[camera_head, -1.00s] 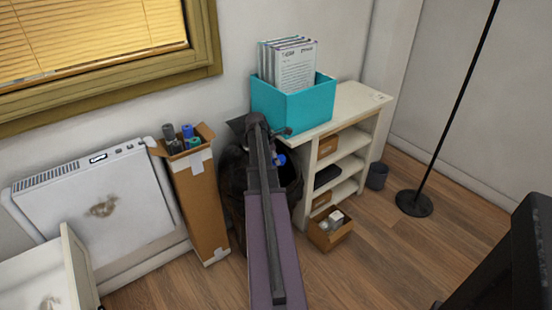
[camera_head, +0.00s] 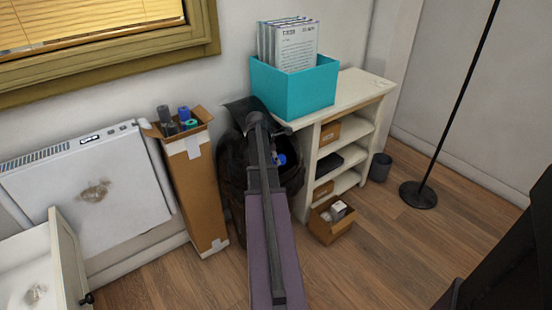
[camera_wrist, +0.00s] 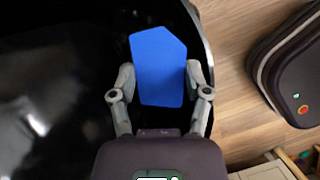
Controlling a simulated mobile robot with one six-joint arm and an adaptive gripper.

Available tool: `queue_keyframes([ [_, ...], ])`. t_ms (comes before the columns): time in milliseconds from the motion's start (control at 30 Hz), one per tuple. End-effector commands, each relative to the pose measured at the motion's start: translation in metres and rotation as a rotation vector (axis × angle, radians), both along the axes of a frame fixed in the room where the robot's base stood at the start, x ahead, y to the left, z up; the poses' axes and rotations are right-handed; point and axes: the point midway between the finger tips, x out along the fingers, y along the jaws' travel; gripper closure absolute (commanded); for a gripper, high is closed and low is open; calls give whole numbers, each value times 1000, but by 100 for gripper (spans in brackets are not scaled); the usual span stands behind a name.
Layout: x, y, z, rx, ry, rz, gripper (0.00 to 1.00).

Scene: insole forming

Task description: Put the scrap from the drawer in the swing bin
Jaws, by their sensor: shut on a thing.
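In the wrist view my gripper (camera_wrist: 160,80) is shut on a flat blue piece of scrap (camera_wrist: 160,52), with one finger on each side of it. A glossy black surface, apparently the bin, lies behind and to the left of the scrap. In the head view the black swing bin (camera_head: 234,182) stands between a tall carton and a shelf, with a dark flap raised at its top. My arm covers part of the bin, and a bit of blue (camera_head: 281,159) shows at its opening. The white drawer (camera_head: 72,265) stands open at the lower left, with a small pale crumpled shape in it.
The tall carton (camera_head: 198,205) with rolled tubes stands left of the bin. The white shelf (camera_head: 352,88) carries a teal file box (camera_head: 295,92); a small open box (camera_head: 328,230) sits before it. A grey basket (camera_head: 380,167) and black lamp base (camera_head: 418,195) stand right. Floor is clear between.

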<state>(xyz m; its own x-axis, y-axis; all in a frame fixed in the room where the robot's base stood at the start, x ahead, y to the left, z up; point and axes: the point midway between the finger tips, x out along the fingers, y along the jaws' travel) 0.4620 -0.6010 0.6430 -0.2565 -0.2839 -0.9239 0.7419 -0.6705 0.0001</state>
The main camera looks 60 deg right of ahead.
Motion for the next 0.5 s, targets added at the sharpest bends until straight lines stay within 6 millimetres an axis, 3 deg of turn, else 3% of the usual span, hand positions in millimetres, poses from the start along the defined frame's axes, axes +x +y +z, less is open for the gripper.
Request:
queue_keyframes([
  [500,0,0,-9,0,0,0,57],
])
